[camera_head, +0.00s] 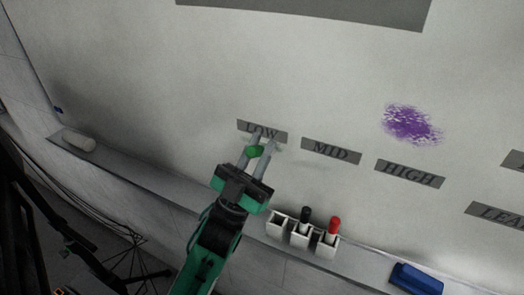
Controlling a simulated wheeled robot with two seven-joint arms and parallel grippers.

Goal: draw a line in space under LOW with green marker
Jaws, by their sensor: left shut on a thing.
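The LOW label (262,130) is a grey strip on the whiteboard (200,70), partly covered by my gripper fingers. My left gripper (258,150) comes up from below and is shut on the green marker (254,152), whose green part shows between the fingers. The gripper is just in front of and below the LOW label. I cannot tell whether the marker touches the board. No drawn line shows around the label, though the gripper hides part of the space under it. My right gripper is not in view.
A white holder (300,237) on the ledge (165,175) bears a black marker (305,219) and a red marker (333,229). A blue eraser (417,279) and a white roll (79,140) lie on the ledge. MID (331,151) and HIGH (410,173) labels and a purple scribble (411,124) are to the right.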

